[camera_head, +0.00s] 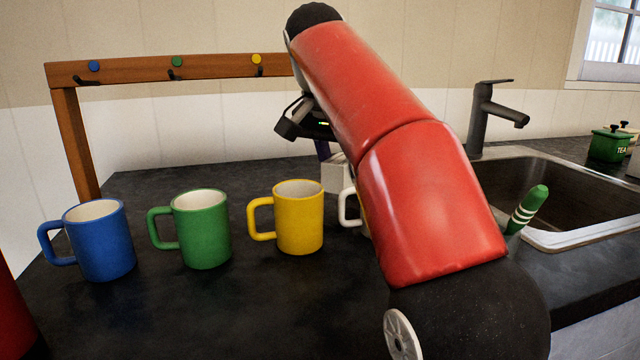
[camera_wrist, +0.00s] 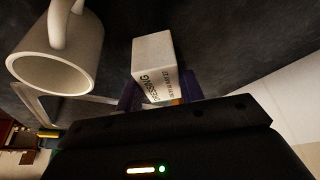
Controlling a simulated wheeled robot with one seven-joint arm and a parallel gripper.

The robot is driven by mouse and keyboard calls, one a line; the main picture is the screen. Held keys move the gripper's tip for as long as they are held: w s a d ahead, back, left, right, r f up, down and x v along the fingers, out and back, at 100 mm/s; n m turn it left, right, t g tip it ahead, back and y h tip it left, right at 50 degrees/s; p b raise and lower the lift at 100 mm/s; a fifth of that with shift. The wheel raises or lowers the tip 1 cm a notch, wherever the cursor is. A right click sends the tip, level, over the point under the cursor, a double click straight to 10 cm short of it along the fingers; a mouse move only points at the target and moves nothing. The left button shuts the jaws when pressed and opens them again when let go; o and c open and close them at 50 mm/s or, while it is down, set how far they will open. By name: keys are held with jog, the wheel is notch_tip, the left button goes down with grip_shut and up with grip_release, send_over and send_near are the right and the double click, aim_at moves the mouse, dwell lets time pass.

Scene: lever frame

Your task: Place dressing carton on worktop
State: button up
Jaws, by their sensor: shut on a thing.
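The dressing carton is a small white box with dark lettering. It sits between the purple fingers of my gripper (camera_wrist: 160,93) in the wrist view, where the carton (camera_wrist: 153,58) shows its end and a printed side. My gripper is shut on it. In the head view the carton (camera_head: 335,177) shows just left of my red arm, partly hidden, at or close above the dark worktop (camera_head: 150,310). I cannot tell whether it touches the surface. Dark worktop (camera_wrist: 215,40) also fills the upper part of the wrist view.
A white mug (camera_wrist: 62,55) stands close beside the carton, mostly hidden by my arm in the head view. Yellow (camera_head: 300,220), green (camera_head: 202,230) and blue (camera_head: 103,243) mugs stand to the left. A wooden hook rack (camera_head: 150,69) is behind; the sink (camera_head: 570,190) is right.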

jog(key=a, duration=0.3)
jog(key=shift+s+a+f, duration=0.1)
jog(key=shift+s, duration=0.25)
jog(key=shift+f+b, duration=0.7)
jog(key=shift+f, duration=0.95)
jog(key=shift+f, duration=0.2)
jog(key=o, duration=0.9)
jog(key=shift+o, duration=0.2)
jog(key=p+v, duration=0.1)
jog(key=v, duration=0.6)
jog(key=shift+r, duration=0.45)
jog(key=shift+s, duration=0.1)
